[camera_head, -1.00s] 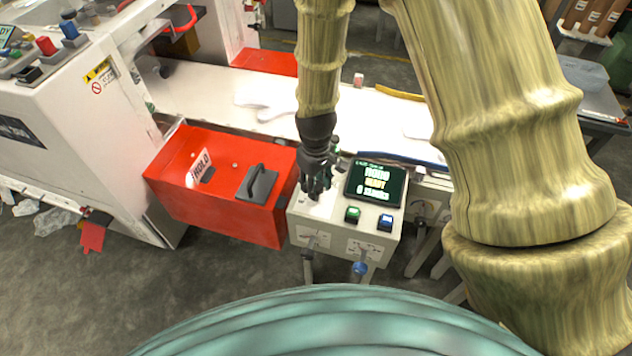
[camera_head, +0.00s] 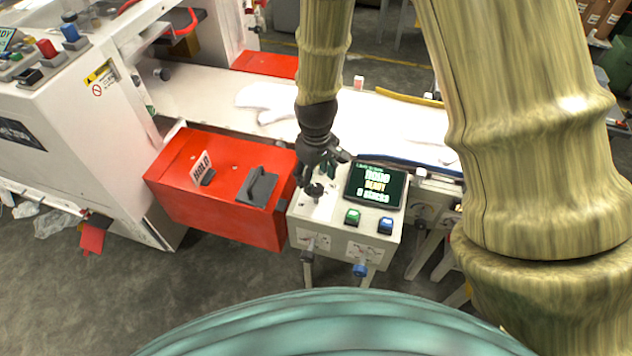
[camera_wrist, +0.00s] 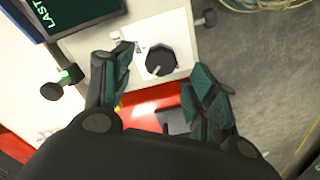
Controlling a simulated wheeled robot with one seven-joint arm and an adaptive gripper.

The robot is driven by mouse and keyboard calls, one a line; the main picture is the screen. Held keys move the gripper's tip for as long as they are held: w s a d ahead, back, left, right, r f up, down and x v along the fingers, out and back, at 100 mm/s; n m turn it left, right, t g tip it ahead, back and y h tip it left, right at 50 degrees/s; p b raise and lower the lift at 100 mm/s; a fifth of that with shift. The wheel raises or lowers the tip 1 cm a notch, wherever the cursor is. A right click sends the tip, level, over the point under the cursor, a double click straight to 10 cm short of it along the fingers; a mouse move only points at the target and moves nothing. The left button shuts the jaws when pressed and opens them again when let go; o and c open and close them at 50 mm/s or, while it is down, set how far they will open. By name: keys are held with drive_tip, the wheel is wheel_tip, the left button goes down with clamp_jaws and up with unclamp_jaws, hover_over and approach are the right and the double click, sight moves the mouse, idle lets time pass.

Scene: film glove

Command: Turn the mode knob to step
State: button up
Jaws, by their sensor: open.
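The mode knob (camera_wrist: 161,60) is a round black knob with a light pointer line, on a white plate of the control box. In the wrist view its pointer aims toward the lower left; its labels are too small to read. In the head view the knob (camera_head: 315,191) sits at the left of the pale control box (camera_head: 305,228). My gripper (camera_wrist: 172,72) is open, its two fingers apart with the knob showing between and beyond their tips. In the head view my gripper (camera_head: 322,170) is just above and behind the knob, seemingly apart from it.
A dark screen (camera_head: 376,185) stands right of the knob, with a green button (camera_head: 352,216) and a blue button (camera_head: 386,224) below. A red box (camera_head: 225,215) with a HOLD tag (camera_head: 202,167) adjoins on the left. A white conveyor bed (camera_head: 210,95) lies behind.

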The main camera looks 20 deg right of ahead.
sight(317, 187)
wheel_tip(317, 187, up, 8)
idle(0.5)
drive_tip(key=shift+s+f, duration=0.1)
idle(0.4)
